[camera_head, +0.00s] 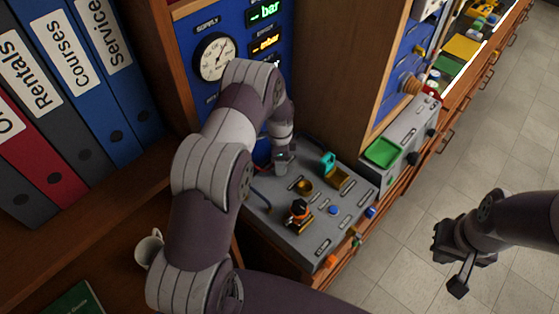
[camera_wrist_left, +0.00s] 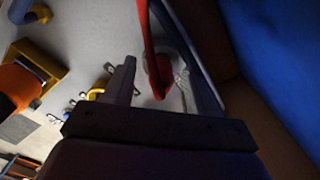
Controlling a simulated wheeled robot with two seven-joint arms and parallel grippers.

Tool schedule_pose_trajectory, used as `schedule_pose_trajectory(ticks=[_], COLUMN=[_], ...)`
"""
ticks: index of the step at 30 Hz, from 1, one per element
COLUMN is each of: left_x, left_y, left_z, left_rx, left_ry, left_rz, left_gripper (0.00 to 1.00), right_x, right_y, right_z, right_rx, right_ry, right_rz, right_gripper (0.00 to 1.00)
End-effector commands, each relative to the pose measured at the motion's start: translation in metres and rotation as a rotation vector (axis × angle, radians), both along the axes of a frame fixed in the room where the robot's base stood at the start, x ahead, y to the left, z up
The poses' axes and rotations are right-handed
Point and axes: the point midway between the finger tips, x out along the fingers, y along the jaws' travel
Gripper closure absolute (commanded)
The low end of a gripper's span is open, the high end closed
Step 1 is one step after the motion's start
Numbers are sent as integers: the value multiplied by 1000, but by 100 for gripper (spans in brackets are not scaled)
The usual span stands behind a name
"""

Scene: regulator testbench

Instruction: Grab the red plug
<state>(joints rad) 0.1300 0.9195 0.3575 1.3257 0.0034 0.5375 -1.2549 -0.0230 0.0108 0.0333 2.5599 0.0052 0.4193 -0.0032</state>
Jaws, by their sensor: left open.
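A red plug-like piece (camera_wrist_left: 160,75) shows in the left wrist view, a slanting red strip with a rounded lower end. It lies between the two separated fingers of my left gripper (camera_wrist_left: 165,85), which is open; I cannot tell whether they touch it. In the head view my left gripper (camera_head: 281,163) is small, at the back left of the grey bench top by the blue panel, and the red piece is hidden there. My right gripper (camera_head: 452,266) hangs over the floor at the right, its fingers apart and empty.
The grey bench (camera_head: 318,232) carries an orange and black piece (camera_head: 299,210), a teal piece (camera_head: 328,162) and several small knobs. The blue panel (camera_head: 240,28) with a gauge (camera_head: 214,58) stands behind. A white mug (camera_head: 149,248) and binders (camera_head: 60,65) are at the left.

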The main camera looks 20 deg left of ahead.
Motion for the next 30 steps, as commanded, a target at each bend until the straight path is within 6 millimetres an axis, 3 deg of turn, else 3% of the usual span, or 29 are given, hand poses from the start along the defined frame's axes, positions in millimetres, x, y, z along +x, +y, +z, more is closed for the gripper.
schedule_pose_trajectory(ticks=[4, 9, 17, 20, 30], left_x=[0, 0, 0, 1, 1], left_y=[0, 0, 0, 0, -1], left_z=[-1, 0, 0, 9, 85], left_rx=[0, 0, 0, 0, 1], left_ry=[0, 0, 0, -3, -3], left_rz=[0, 0, 0, 0, -2], left_gripper=[47, 100, 100, 100, 100], right_x=[0, 0, 0, 0, 0], right_y=[0, 0, 0, 0, 0], right_z=[-1, -1, -2, -9, -41], right_rx=[0, 0, 0, 0, 0], right_ry=[0, 0, 0, 0, 0], right_rz=[0, 0, 0, 0, 0], right_gripper=[100, 100, 100, 100, 100])
